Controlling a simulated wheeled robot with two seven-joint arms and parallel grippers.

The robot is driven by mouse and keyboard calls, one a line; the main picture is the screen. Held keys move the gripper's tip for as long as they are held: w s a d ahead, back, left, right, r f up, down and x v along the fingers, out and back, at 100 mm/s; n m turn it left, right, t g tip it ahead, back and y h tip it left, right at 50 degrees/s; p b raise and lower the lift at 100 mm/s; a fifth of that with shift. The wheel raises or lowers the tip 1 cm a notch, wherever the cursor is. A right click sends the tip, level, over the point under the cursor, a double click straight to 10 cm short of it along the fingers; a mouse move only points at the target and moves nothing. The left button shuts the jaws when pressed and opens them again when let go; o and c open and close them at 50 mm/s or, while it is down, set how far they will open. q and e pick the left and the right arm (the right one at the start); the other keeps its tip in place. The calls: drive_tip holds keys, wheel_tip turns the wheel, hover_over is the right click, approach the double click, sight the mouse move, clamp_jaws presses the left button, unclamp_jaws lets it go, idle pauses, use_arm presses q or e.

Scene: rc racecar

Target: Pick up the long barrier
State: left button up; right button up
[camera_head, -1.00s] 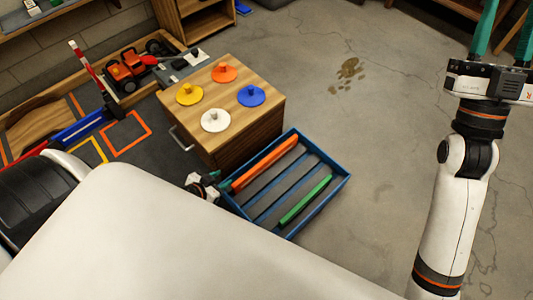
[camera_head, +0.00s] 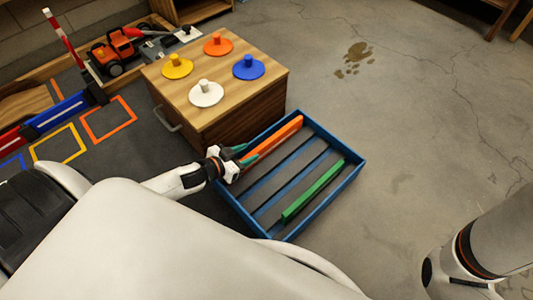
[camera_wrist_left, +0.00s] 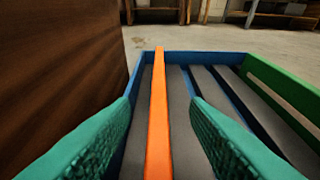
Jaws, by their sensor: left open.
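A long orange barrier (camera_head: 273,143) lies in the left slot of a blue tray (camera_head: 354,176) with dark slats. A green barrier (camera_head: 313,190) lies in the tray's right slot. My left gripper (camera_head: 238,158) is at the tray's left side, by the near end of the orange barrier. In the left wrist view, the orange barrier (camera_wrist_left: 158,110) runs lengthwise between the open green fingers (camera_wrist_left: 160,104), with gaps on both sides. I cannot tell whether the fingertips are down beside it or just above. My right gripper is out of view; only its arm shows at lower right.
A wooden cabinet (camera_head: 240,110) with several coloured knobbed discs on top stands just left of the tray. An orange toy vehicle (camera_head: 117,50) and a red-white pole (camera_head: 62,37) are behind it. The concrete floor right of the tray is clear.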

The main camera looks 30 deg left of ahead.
sight(260, 147)
use_arm(q)
drive_tip(key=b+x, duration=0.4)
drive_tip(key=x, duration=0.1)
drive_tip(key=shift+f+b, duration=0.25)
drive_tip(key=shift+b, duration=0.15)
drive_tip(key=shift+w+d, duration=0.1)
drive_tip(key=shift+w, duration=0.25)
drive_tip(key=shift+r, duration=0.1)
clamp_jaws()
